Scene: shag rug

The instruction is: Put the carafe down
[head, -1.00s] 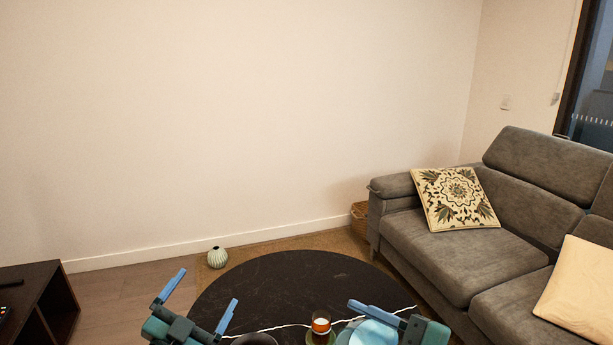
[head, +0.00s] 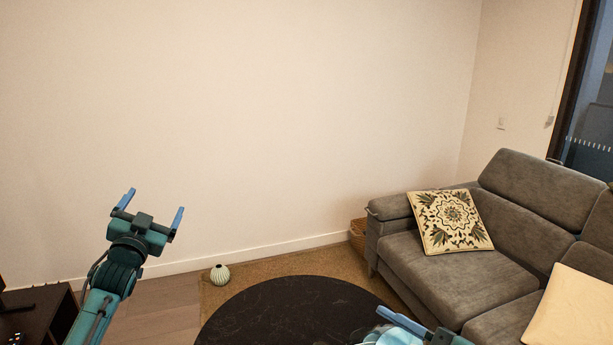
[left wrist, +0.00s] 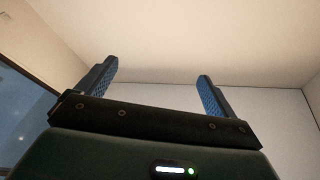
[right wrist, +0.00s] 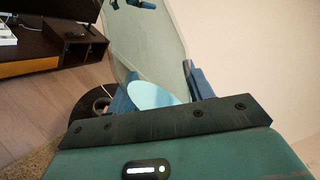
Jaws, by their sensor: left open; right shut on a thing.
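The carafe is a clear, pale greenish vessel (right wrist: 160,40) that fills the upper middle of the right wrist view, with a light blue area low between the fingers. My right gripper (right wrist: 157,88) is shut on it. In the head view only a pale blue bit of the carafe (head: 392,337) shows at the bottom edge, beside a blue finger. My left gripper (head: 152,208) is open and empty, raised at the left of the head view. Its spread fingers also show in the left wrist view (left wrist: 155,78), against wall and ceiling.
A round dark table (head: 290,312) stands at the bottom middle; its visible far part is bare. A ribbed pale vase (head: 219,274) is behind it on the floor. A grey sofa (head: 440,265) with cushions stands right, a dark cabinet (head: 35,315) at lower left.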

